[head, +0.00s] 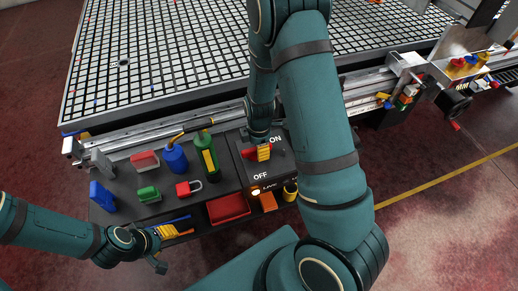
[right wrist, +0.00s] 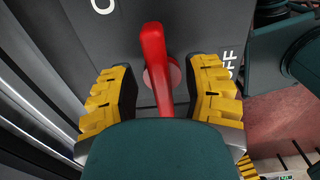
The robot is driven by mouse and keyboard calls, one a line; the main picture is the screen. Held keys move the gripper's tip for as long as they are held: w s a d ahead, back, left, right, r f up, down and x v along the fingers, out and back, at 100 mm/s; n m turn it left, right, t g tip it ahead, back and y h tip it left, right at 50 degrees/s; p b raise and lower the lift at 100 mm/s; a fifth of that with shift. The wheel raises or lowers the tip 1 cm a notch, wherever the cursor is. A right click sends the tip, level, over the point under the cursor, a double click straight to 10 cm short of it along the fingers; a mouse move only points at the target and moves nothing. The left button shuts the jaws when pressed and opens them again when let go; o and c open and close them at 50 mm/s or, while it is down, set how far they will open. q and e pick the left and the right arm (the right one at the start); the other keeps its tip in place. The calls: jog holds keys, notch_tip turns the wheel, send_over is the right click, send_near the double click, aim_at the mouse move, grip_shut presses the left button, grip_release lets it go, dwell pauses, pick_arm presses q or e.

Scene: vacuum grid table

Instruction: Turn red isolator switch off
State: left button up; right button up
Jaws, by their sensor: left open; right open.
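The red isolator switch (head: 247,153) sits on a dark panel (head: 272,171) marked ON and OFF in the head view. In the right wrist view its red handle (right wrist: 154,65) runs up the picture between the fingers, with OFF to its right and part of the ON lettering at the top left. My right gripper (head: 265,152) is open around the handle, with a yellow-padded finger on each side and visible gaps. The wrist's dark green body hides the handle's lower end. My left gripper (head: 166,240) is open and empty at the lower left, in front of the tool shelf.
A dark shelf (head: 132,213) left of the panel holds a red padlock (head: 188,188), a blue bottle (head: 175,159), a green tool (head: 207,158) and coloured blocks. A red bin (head: 228,208) is below. The grid table (head: 160,60) stands behind.

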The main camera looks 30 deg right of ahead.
jog(key=shift+f, duration=0.2)
grip_shut()
